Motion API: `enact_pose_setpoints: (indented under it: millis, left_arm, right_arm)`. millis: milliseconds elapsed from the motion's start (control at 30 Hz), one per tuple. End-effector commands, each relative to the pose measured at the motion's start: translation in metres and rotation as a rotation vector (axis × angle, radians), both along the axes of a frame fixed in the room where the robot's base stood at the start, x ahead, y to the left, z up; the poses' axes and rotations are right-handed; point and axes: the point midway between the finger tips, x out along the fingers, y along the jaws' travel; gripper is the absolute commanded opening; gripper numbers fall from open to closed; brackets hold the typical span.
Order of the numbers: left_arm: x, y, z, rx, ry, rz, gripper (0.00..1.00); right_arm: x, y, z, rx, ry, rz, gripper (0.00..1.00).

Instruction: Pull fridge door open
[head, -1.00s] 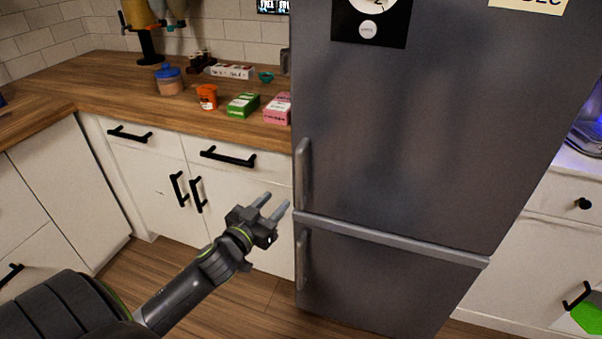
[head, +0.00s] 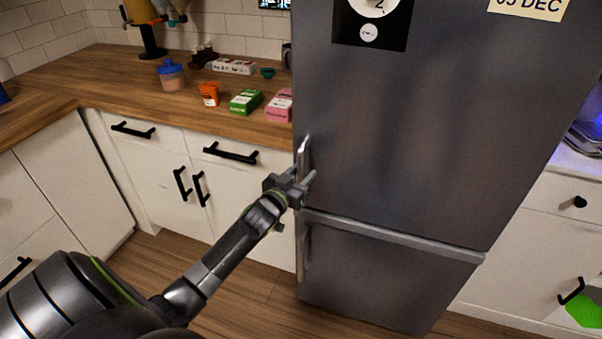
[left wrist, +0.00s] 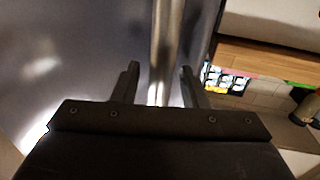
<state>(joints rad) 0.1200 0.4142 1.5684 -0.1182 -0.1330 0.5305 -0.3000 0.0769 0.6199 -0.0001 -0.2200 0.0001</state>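The grey fridge has a large upper door (head: 400,130) and a smaller lower door (head: 375,275), both closed. The upper door's vertical handle (head: 304,158) is at its left edge, partly hidden by my gripper. My left gripper (head: 306,176) is at the lower part of this handle. In the left wrist view, the handle bar (left wrist: 165,50) runs between the two spread fingers of my left gripper (left wrist: 160,80), with gaps on both sides. The gripper is open. My right gripper is in neither view.
A wooden counter (head: 130,85) left of the fridge holds a blue-lidded jar (head: 172,76), an orange tub (head: 209,94), a green box (head: 245,101) and a pink box (head: 279,104). White cabinets with black handles (head: 229,153) stand below it. Bare wood floor (head: 235,290) lies in front.

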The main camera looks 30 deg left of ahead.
Motion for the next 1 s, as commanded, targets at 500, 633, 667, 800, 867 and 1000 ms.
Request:
enact_pose_setpoints:
  millis: [500,633,667,800,867,1000]
  left_arm:
    - [-0.0002,-0.0002,-0.0001,-0.001,0.0,0.0,0.0]
    - [-0.0002,-0.0002,-0.0001,-0.001,0.0,0.0,0.0]
    - [-0.0003,-0.0002,-0.0001,-0.001,0.0,0.0,0.0]
    - [-0.0009,-0.001,-0.0005,-0.002,0.0,0.001,0.0]
    - [-0.0017,-0.002,-0.0009,-0.003,0.0,0.002,0.0]
    - [-0.0056,-0.0067,-0.0018,-0.003,0.0,0.012,0.0]
  right_arm:
    - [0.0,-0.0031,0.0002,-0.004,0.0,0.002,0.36]
    - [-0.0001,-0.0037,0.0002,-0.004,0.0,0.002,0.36]
    - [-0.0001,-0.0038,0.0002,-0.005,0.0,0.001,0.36]
    - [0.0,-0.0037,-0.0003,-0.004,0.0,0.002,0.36]
    - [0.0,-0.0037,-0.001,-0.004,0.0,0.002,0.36]
    - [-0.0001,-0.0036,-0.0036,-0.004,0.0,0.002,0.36]
